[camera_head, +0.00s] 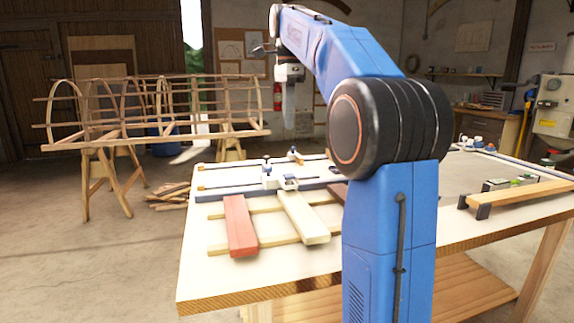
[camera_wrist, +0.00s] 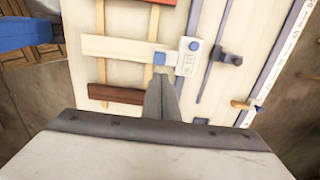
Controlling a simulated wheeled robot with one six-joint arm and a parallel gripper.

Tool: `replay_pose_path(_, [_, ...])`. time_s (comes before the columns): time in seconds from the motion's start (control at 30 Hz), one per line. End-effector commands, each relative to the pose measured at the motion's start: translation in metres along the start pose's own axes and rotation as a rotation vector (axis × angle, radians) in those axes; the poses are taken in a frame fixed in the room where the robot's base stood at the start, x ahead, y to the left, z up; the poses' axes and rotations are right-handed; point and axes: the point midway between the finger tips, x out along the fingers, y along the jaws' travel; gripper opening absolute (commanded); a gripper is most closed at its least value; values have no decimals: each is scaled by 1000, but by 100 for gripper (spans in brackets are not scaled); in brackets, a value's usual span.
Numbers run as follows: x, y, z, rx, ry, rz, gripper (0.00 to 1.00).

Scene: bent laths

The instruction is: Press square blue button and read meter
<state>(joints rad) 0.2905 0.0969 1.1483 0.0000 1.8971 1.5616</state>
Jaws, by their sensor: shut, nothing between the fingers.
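A small white meter (camera_wrist: 187,66) shows in the wrist view at the right end of a pale lath (camera_wrist: 112,48). A round blue spot (camera_wrist: 194,45) is on its upper part, and a squarish blue piece (camera_wrist: 160,58) sits at its left side; its reading is too small to make out. In the head view the meter (camera_head: 288,183) is on the bench at the lath's far end. My gripper (camera_wrist: 160,76) is shut and empty, its tips showing just below the blue piece in the wrist view. In the head view my gripper (camera_head: 289,122) hangs above the bench, clear of the meter.
A red lath (camera_head: 239,226) lies left of the pale lath, and a dark brown lath (camera_wrist: 116,94) on its other side. A dark stop with a blue top (camera_wrist: 231,58) stands on a rail. The workbench's (camera_head: 285,262) front strip is bare. A lath frame (camera_head: 150,110) stands on trestles behind.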

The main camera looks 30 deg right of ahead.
Motion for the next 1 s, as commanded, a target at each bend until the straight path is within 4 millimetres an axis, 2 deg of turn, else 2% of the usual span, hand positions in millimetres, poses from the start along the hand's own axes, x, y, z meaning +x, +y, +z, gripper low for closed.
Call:
replay_pose_path(0.17, [5,0,0,-1,0,0,0])
replay_pose_path(0.27, [15,1,0,-1,0,1,0])
replay_pose_path(0.8, [107,1,0,-1,0,2,0])
replay_pose_path(1.0, [131,0,0,-1,0,1,0])
